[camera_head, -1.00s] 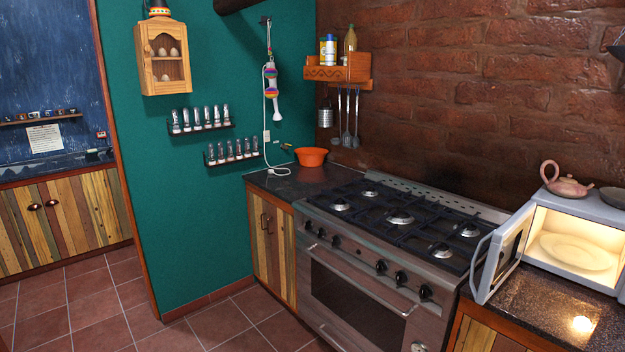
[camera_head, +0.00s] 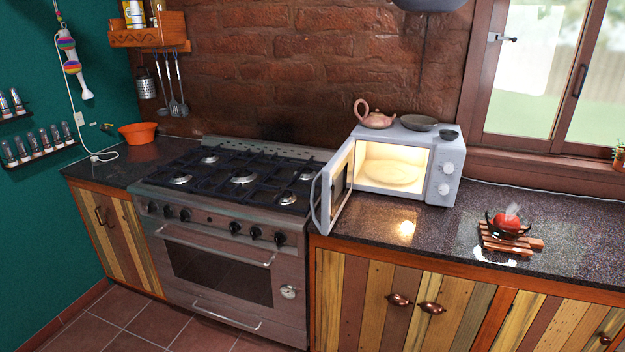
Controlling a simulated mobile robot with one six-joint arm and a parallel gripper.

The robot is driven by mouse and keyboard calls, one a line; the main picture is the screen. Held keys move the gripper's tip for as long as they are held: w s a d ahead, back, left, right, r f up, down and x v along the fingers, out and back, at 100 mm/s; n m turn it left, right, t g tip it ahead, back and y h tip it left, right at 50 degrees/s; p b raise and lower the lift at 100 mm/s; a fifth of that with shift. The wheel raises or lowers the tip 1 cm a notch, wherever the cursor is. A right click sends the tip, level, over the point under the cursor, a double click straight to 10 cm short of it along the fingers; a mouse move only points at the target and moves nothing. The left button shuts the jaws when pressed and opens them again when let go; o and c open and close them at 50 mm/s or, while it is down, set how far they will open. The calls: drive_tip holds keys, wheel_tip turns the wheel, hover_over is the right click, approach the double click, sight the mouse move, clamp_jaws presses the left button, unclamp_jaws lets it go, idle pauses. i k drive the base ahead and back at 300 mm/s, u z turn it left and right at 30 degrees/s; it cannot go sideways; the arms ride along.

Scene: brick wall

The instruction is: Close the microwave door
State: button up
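The white microwave (camera_head: 444,176) stands on the dark counter to the right of the stove. Its door (camera_head: 333,189) is open, swung out to the left and towards me, with the handle (camera_head: 317,203) on its outer side. The inside is lit and a round plate (camera_head: 391,172) lies in it. A control panel with knobs is on the right of its front. My gripper and arm are not in view.
A teapot (camera_head: 375,117), a dark plate (camera_head: 419,123) and a small bowl (camera_head: 448,134) sit on top of the microwave. A red pot (camera_head: 508,224) on a wooden trivet (camera_head: 494,240) stands on the counter to the right. The stove (camera_head: 235,225) is left of the door. The counter before the microwave is clear.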

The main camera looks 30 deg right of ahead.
sight(342, 159)
drive_tip(key=u, duration=0.8)
drive_tip(key=i, duration=1.25)
drive_tip(key=u, duration=0.4)
drive_tip(key=k, duration=0.15)
drive_tip(key=z, duration=2.75)
